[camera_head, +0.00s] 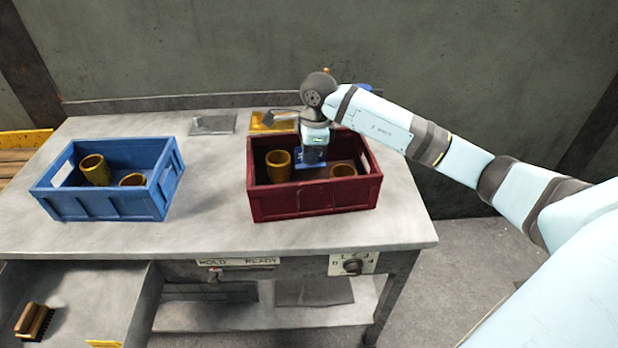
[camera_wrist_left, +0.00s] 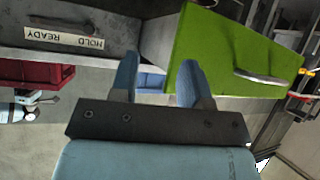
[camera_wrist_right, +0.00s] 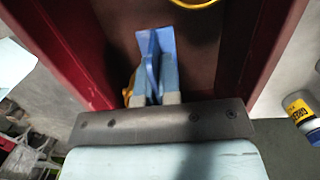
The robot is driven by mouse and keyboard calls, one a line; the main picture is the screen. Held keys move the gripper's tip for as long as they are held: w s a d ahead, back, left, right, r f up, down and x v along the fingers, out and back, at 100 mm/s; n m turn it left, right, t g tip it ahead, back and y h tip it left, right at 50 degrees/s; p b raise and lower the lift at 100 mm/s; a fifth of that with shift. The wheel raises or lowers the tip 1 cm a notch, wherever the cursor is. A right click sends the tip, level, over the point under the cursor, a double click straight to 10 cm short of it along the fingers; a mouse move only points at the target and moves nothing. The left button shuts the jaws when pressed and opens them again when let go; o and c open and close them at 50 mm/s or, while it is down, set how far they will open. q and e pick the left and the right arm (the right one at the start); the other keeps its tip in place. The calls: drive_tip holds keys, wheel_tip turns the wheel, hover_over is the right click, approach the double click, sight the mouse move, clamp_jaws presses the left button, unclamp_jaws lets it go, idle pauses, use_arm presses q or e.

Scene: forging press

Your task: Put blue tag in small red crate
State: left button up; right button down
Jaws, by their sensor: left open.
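The small red crate (camera_head: 312,205) stands on the grey bench, right of centre in the head view. My right gripper (camera_head: 314,151) reaches down into it from above. In the right wrist view my right gripper (camera_wrist_right: 155,82) is shut on the blue tag (camera_wrist_right: 156,42), which is inside the crate between the red walls (camera_wrist_right: 262,45). The tag (camera_head: 304,162) also shows in the head view, between two ochre cups; whether it touches the crate floor I cannot tell. My left gripper (camera_wrist_left: 158,70) is open and empty, in the left wrist view only.
Ochre cups (camera_head: 279,165) (camera_head: 343,170) stand in the red crate. A blue crate (camera_head: 110,205) with two more cups stands at left. An open drawer (camera_head: 75,300) holds a brush (camera_head: 34,321). Clear bench lies between crates. A green panel (camera_wrist_left: 225,55) is near my left gripper.

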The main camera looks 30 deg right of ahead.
wheel_tip(320, 180, down, 7)
drive_tip(key=shift+f, duration=0.2)
idle(0.3)
drive_tip(key=shift+f+b, duration=0.1)
drive_tip(key=shift+b, duration=0.25)
drive_tip(key=c, duration=1.8)
unclamp_jaws()
drive_tip(key=shift+f, duration=0.1)
drive_tip(key=o, duration=0.5)
drive_tip(key=shift+c, duration=0.2)
